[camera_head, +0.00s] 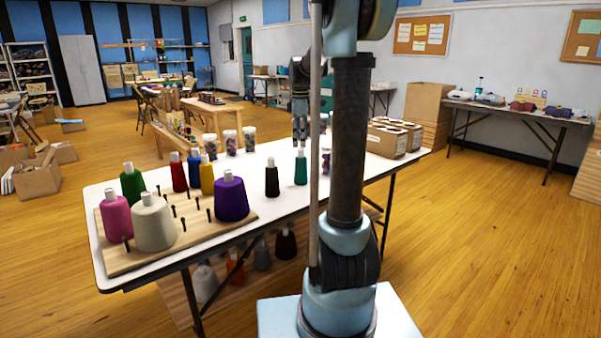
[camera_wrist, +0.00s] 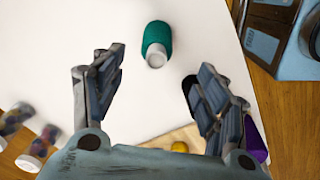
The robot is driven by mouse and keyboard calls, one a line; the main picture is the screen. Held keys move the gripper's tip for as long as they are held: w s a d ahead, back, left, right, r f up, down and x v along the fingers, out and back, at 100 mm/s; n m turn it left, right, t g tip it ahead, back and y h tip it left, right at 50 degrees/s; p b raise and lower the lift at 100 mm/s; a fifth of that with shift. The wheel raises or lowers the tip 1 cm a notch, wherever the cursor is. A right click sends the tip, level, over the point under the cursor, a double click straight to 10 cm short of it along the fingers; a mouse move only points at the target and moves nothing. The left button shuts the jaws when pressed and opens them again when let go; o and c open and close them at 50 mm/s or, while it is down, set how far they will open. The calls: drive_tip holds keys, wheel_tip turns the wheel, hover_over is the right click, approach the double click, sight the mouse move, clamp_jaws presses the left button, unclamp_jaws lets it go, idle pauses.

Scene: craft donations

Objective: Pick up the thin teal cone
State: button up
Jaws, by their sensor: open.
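The thin teal cone (camera_head: 301,170) stands upright on the white table, to the right of a thin black cone (camera_head: 272,179). In the wrist view the teal cone (camera_wrist: 158,36) shows from above with its pale tip, beyond and between the fingertips. My gripper (camera_head: 299,140) is above the teal cone, pointing down. In the wrist view my gripper (camera_wrist: 155,75) is open with nothing between its fingers. The right finger partly covers the black cone (camera_wrist: 190,93).
A wooden peg board (camera_head: 190,238) holds several cones, including a purple one (camera_head: 231,199). Jars with lids (camera_head: 249,139) stand at the table's back edge. Cardboard boxes of cups (camera_head: 385,142) sit at the right end. More cones are on a shelf below.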

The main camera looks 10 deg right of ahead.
sight(301, 165)
wheel_tip(301, 165, down, 6)
drive_tip(key=shift+f, duration=0.25)
drive_tip(key=shift+w+d+f, duration=0.1)
drive_tip(key=shift+w+f, duration=0.05)
drive_tip(key=shift+f, duration=1.2)
drive_tip(key=shift+w+d+f, duration=0.1)
drive_tip(key=shift+w+f, duration=0.05)
drive_tip(key=shift+f, duration=1.15)
drive_tip(key=c, duration=1.2)
